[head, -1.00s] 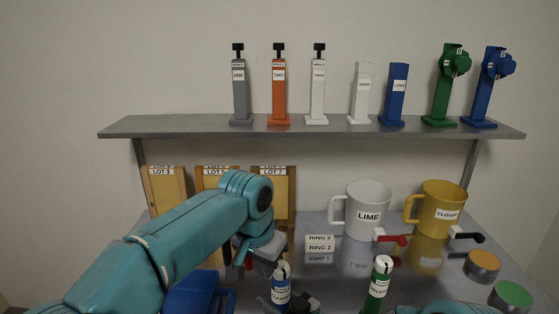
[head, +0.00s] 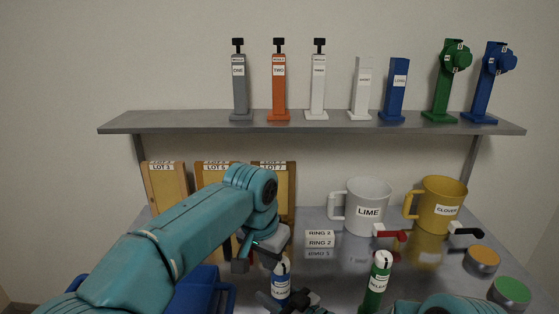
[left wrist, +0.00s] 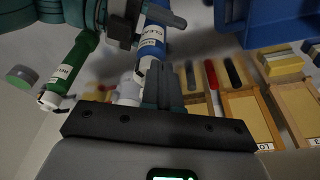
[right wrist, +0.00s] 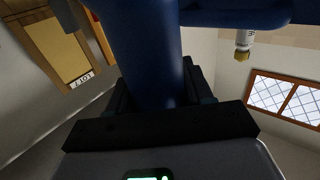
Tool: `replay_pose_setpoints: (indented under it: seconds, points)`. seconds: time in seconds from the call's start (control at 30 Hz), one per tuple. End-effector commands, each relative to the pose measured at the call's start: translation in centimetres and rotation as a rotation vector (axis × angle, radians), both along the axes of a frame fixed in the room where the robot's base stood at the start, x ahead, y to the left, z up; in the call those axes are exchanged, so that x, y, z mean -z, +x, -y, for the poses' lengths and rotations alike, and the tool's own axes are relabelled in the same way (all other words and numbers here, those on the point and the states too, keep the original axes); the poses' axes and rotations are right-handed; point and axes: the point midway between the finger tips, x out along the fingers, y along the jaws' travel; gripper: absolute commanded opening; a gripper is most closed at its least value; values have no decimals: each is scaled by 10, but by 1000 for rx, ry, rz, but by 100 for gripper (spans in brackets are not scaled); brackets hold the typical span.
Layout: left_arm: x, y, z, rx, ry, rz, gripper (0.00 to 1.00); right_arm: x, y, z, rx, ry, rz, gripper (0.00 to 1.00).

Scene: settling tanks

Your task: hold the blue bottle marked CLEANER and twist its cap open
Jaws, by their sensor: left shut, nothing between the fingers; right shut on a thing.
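The blue bottle (head: 281,291), with a white label and a pale cap (head: 281,266), stands upright at the front middle in the head view. My right gripper (head: 294,301) is shut on its body. In the right wrist view, the bottle's blue body (right wrist: 142,50) fills the space between the fingers. My left gripper (head: 256,262) is shut and empty, just left of and near the cap. In the left wrist view, the blue bottle (left wrist: 153,40) lies just beyond the left fingertips (left wrist: 163,88). Whether they touch the cap cannot be told.
A green bottle (head: 376,288) stands close to the right. A blue bin (head: 205,292) is at the front left, partly behind my left arm. A LIME mug (head: 366,205), a CLOVER mug (head: 441,203) and RING blocks (head: 319,238) stand behind.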

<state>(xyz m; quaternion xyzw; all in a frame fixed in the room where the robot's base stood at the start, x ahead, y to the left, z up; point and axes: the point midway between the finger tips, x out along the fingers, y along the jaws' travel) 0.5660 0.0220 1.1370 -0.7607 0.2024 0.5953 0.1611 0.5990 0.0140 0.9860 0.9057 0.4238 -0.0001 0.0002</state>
Motion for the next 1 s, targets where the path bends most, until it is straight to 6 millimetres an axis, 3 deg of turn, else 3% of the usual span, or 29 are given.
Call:
replay_pose_setpoints:
  seconds: [1.0]
  points:
    - [0,-3,8,2,-1,1,0,0,-1,-1,-4,-1,3,8]
